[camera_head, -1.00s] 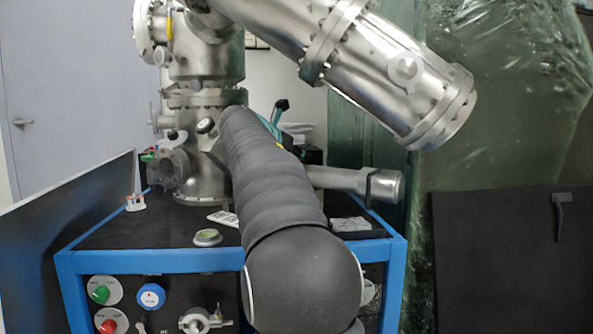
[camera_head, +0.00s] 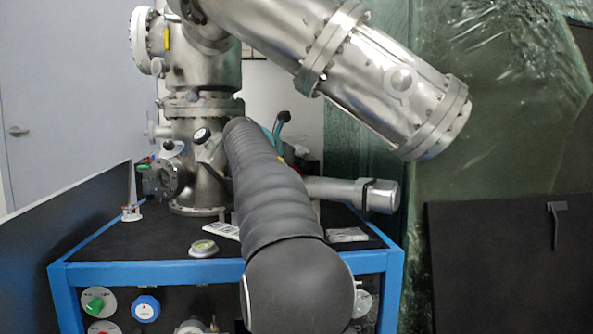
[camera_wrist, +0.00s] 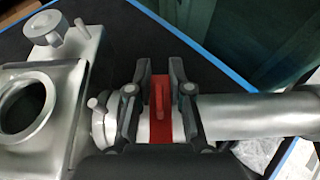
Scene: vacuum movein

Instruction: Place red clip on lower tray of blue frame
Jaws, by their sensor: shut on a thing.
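The red clip (camera_wrist: 161,108) sits between the fingers of my gripper (camera_wrist: 160,72) in the wrist view. The fingers are shut on it. It lies across the line of a silver pipe (camera_wrist: 255,115); I cannot tell whether it still clasps the pipe. The blue frame (camera_head: 215,272) stands in front of me with a black top. Its lower tray cannot be made out; knobs and a front panel show below the top edge.
A steel vacuum column (camera_head: 200,110) rises from the black top, with a large slanted cylinder (camera_head: 385,85) overhead and a horizontal cylinder (camera_head: 350,193) behind my arm. A round gauge (camera_head: 203,248) lies on the top. A dark panel (camera_head: 65,235) stands at the left.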

